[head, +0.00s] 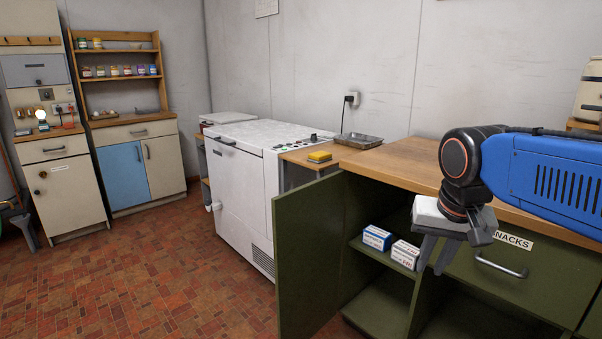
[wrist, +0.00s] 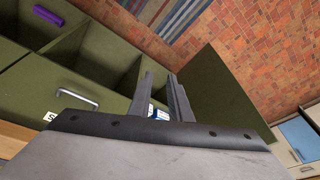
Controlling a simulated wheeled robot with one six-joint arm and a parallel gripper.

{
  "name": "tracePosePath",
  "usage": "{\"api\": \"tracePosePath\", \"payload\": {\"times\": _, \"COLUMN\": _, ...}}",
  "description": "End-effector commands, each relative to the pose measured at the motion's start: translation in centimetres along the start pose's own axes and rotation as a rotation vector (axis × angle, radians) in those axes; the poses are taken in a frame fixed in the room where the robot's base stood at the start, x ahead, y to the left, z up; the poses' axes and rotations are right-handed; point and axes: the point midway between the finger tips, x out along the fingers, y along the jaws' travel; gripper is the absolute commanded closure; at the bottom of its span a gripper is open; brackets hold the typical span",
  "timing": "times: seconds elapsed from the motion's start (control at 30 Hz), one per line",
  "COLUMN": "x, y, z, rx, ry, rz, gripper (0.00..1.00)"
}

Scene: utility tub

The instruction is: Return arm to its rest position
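My gripper (head: 437,252) hangs at the end of my blue arm at the right of the head view, pointing down in front of the green cabinet (head: 540,282). In the wrist view, the two fingers of my gripper (wrist: 160,85) stand apart with a gap between them. Nothing is seen held in the gap. A blue and white box (wrist: 157,112) shows behind the fingers, partly hidden. In the head view the gripper overlaps the drawer labelled with "NACKS" (head: 513,241), and the start of the label is covered.
The green cabinet door (head: 305,255) stands open. A wooden worktop (head: 400,165) lies above. A white chest appliance (head: 240,195) stands left. The tiled floor (head: 130,285) is clear.

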Motion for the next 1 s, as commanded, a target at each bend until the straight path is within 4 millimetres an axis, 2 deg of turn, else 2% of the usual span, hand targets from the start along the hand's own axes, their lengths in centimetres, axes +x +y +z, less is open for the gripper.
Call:
{"api": "tracePosePath", "payload": {"times": 0.03, "x": 0.5, "y": 1.0, "z": 1.5, "rx": -0.022, "ry": 0.011, "rz": -0.006, "gripper": 0.82}}
{"api": "tracePosePath", "payload": {"times": 0.3, "x": 4.2, "y": 4.8, "z": 8.5, "rx": -0.178, "ry": 0.074, "rz": -0.033, "gripper": 0.82}}
{"api": "tracePosePath", "payload": {"times": 0.5, "x": 6.5, "y": 6.2, "z": 12.0, "rx": -0.257, "ry": 0.108, "rz": -0.039, "gripper": 0.82}}
{"api": "tracePosePath", "payload": {"times": 0.67, "x": 7.3, "y": 6.6, "z": 13.0, "rx": -0.281, "ry": 0.120, "rz": -0.039, "gripper": 0.82}}
{"api": "tracePosePath", "payload": {"times": 1.0, "x": 7.3, "y": 6.6, "z": 13.0, "rx": -0.284, "ry": 0.120, "rz": -0.040, "gripper": 0.82}}
